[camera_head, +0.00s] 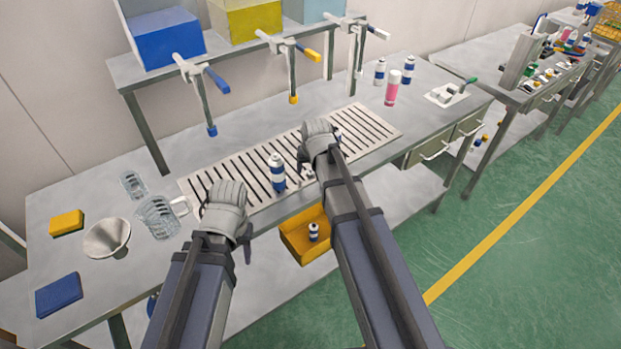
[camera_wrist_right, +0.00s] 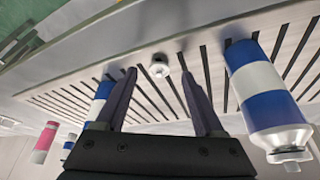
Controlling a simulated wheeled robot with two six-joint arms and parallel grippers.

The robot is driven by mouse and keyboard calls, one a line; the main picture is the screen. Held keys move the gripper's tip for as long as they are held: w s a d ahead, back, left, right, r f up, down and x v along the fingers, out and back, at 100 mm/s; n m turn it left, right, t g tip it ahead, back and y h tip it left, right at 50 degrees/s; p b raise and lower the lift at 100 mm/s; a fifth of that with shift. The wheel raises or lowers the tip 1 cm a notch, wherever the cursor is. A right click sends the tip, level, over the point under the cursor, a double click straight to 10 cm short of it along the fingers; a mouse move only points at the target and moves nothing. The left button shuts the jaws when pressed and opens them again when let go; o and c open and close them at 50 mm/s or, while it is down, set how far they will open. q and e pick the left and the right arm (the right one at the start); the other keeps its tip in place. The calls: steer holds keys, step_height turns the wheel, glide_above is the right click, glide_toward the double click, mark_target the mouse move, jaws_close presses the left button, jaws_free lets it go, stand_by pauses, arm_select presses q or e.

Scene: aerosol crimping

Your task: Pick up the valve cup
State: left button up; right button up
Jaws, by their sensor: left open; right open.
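The valve cup (camera_wrist_right: 159,65), a small pale round piece, sits on the slotted grate (camera_wrist_right: 70,95) in the right wrist view. My right gripper (camera_wrist_right: 158,82) is open and empty; the cup shows between and just beyond its fingertips, apart from them. In the head view my right gripper (camera_head: 320,145) is over the grate and hides much of what lies under it. A blue and white can (camera_head: 277,172) stands on the grate to its left; it also shows in the right wrist view (camera_wrist_right: 262,85). My left gripper (camera_head: 226,208) is open over the bench's front edge.
Another blue and white can (camera_wrist_right: 100,101) is partly hidden behind a finger. A glass jug (camera_head: 157,217), a funnel (camera_head: 106,238) and a yellow block (camera_head: 66,222) are at the left. A pink can (camera_head: 392,90) stands behind right. An orange bin (camera_head: 298,244) is below the front edge.

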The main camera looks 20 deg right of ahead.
steer(key=shift+b+x, duration=0.4)
steer(key=shift+x, duration=0.5)
steer(key=shift+r, duration=0.1)
steer(key=shift+c, duration=0.3)
jaws_close()
